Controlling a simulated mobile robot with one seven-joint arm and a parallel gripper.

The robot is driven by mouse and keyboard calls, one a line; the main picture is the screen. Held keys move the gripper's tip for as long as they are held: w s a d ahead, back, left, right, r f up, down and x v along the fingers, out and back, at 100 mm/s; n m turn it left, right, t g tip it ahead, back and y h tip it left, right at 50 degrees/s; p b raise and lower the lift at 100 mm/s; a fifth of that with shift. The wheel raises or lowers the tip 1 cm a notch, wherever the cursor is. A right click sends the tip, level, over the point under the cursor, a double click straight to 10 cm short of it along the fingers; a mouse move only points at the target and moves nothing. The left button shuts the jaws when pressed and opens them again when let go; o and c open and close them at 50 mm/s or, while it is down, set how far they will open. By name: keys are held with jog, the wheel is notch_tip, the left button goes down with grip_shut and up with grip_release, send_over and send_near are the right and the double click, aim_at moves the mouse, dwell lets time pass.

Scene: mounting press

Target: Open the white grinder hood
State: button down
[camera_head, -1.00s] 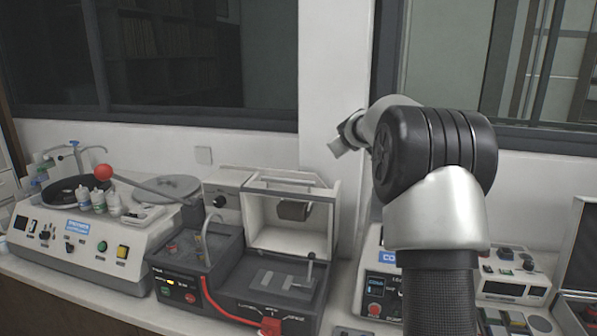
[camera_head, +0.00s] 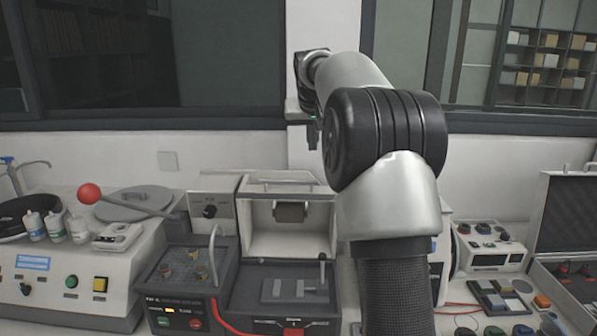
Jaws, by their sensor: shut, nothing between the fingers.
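The white grinder hood (camera_head: 262,235) stands at the back of the grinder, above its dark bed (camera_head: 258,300). Its open front faces me and shows a white inside with a dark grey cylinder (camera_head: 290,212). A thin bar runs along its top front edge. My gripper (camera_head: 312,136) is raised in front of the wall, above the hood in the picture and apart from it. Its fingers point down, are small in view and look shut and empty. My forearm hides what lies just right of the hood.
A small upright lever (camera_head: 322,272) rises from the bed's right side. Left stand a dark control box (camera_head: 185,285) and a polishing machine (camera_head: 75,275) with a red-knobbed lever (camera_head: 90,194). Right are small instruments (camera_head: 490,250) and an open case (camera_head: 565,230).

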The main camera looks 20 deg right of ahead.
jog(key=a, duration=0.1)
jog(key=p, duration=0.1)
send_over(309, 189)
jog(key=w, duration=0.2)
jog(key=f, duration=0.5)
jog(key=d+f, duration=0.1)
jog(key=f, duration=0.1)
jog(key=shift+f, duration=0.35)
jog(key=shift+s+a+f, duration=0.1)
jog(key=shift+f, duration=0.2)
jog(key=shift+s+a+f, duration=0.1)
jog(key=shift+s+a, duration=0.1)
jog(key=shift+s, duration=0.3)
jog(key=shift+s+a, duration=0.2)
jog(key=shift+s, duration=0.25)
jog(key=shift+s+a+f, duration=0.3)
jog(key=shift+s, duration=0.35)
jog(key=shift+f+b, duration=0.1)
jog(key=shift+b, duration=0.35)
